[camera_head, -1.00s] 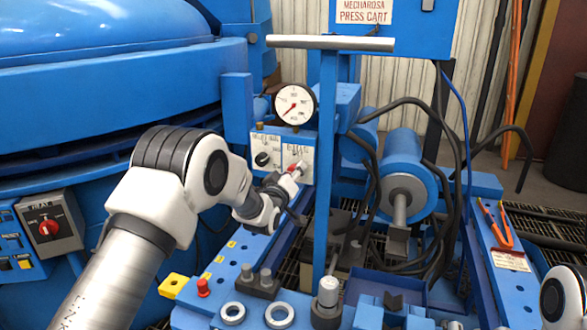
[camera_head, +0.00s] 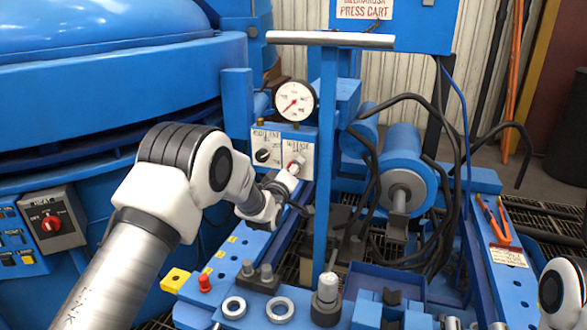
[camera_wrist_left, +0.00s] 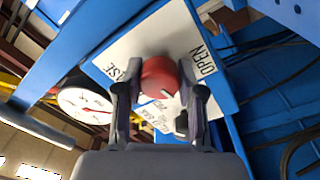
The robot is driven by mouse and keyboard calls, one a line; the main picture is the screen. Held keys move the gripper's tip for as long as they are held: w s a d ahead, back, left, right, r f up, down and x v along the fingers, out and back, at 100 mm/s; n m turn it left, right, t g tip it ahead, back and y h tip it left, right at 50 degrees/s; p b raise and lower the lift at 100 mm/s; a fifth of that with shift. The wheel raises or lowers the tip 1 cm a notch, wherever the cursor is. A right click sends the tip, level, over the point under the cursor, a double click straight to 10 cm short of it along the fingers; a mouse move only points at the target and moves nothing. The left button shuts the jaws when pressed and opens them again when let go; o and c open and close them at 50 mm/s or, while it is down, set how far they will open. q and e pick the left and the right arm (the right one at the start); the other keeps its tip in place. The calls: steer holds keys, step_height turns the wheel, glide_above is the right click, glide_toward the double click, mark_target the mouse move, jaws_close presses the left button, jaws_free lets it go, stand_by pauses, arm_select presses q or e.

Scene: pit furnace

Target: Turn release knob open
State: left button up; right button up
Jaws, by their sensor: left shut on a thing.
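The red release knob (camera_wrist_left: 160,77) sits on a white plate (camera_wrist_left: 130,62) of the blue panel. In the wrist view the word OPEN is printed right of the knob, and a label ending in "SE" is at its left. My left gripper (camera_wrist_left: 162,90) is shut on the knob, with one dark finger on each side. In the head view, the left gripper (camera_head: 291,178) is at this panel, below the round gauge (camera_head: 295,100), and hides part of the knob. My right gripper is not in view.
A second plate with a black knob (camera_head: 262,155) is just left of the release plate. A blue post (camera_head: 326,150) with a grey crossbar stands close to the right of the gripper. Black hoses (camera_head: 440,200) and a blue cylinder (camera_head: 404,165) are further right.

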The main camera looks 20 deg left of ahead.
arm_select(q)
steer(key=o, duration=1.2)
steer(key=shift+c, duration=0.2)
steer(key=s, duration=1.2)
steer(key=shift+a+f, duration=0.15)
steer(key=shift+f, duration=0.2)
